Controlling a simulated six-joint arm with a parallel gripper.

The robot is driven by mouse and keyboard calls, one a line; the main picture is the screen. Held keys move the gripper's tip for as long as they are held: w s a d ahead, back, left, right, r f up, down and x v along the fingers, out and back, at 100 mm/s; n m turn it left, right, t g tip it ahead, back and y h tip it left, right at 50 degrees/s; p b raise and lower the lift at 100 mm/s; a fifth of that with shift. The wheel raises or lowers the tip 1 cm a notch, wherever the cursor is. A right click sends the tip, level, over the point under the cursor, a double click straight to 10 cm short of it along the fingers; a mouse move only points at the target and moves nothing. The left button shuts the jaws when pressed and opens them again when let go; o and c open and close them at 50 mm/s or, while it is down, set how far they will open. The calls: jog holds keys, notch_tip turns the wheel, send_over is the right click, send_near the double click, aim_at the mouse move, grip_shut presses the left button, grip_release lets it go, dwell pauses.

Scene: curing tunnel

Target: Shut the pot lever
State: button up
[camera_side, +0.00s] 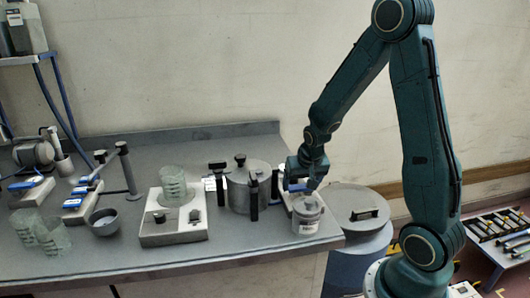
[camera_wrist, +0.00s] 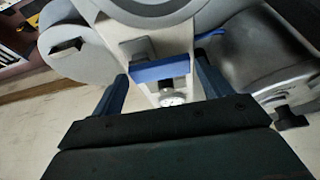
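The grey metal pot (camera_side: 238,190) stands near the right end of the bench, with a lid and several black-handled levers around it. One black lever handle (camera_side: 254,197) stands upright at its front; another black handle (camera_side: 217,166) lies level at its left. I cannot tell which is the task's lever. My gripper (camera_side: 308,185) is right of the pot, apart from it, low above the bench. In the wrist view its two fingers (camera_wrist: 161,72) are spread with a blue bar (camera_wrist: 162,69) beyond the gap. The pot (camera_wrist: 252,58) fills the right of that view, with a black knob.
A jar (camera_side: 307,218) stands close below my gripper at the bench edge. A white device (camera_side: 288,187) with blue parts is behind it. A grey drum (camera_side: 352,200) with a black handle stands right of the bench. A white block (camera_side: 160,232) holds glassware left of the pot.

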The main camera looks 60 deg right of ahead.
jog(key=shift+r, duration=0.15)
jog(key=v, duration=1.3)
jog(key=shift+s+r, duration=0.2)
jog(key=shift+a, duration=0.2)
jog(key=s+a+r+n+t+y, duration=0.1)
jog(key=s+a+r+n, duration=0.2)
jog(key=s+a, duration=0.3)
jog(key=s+a+r+n+t+y, duration=0.1)
jog(key=s+a+r+n+y, duration=0.1)
jog(key=s+a+n, duration=0.4)
jog(key=a+r, duration=0.1)
jog(key=a, duration=0.2)
jog(key=shift+r+t, duration=0.3)
